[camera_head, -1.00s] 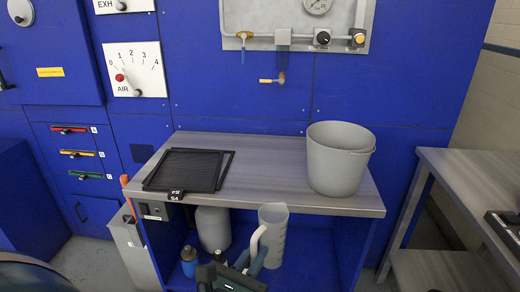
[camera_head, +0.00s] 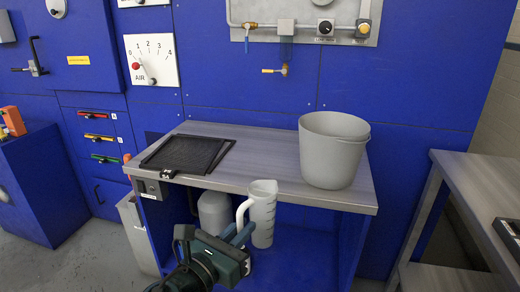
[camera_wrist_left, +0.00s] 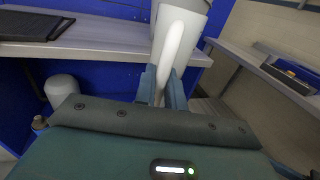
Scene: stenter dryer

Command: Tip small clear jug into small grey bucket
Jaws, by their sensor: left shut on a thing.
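The small clear jug (camera_head: 263,215) is a pale, upright measuring jug with a white handle on its left side, in front of the bench's front edge. My left gripper (camera_head: 238,236) is shut on the jug's handle, which shows between the fingers in the left wrist view (camera_wrist_left: 175,40). The jug's contents cannot be seen. The small grey bucket (camera_head: 333,150) stands upright on the right part of the bench top, behind and to the right of the jug. The jug and bucket are apart. My right gripper is not in view.
The grey bench (camera_head: 270,181) has a black mesh frame (camera_head: 187,154) on its left. A grey container (camera_head: 214,211) stands on the blue shelf below. A side table (camera_head: 470,190) is at right. The bench middle is clear.

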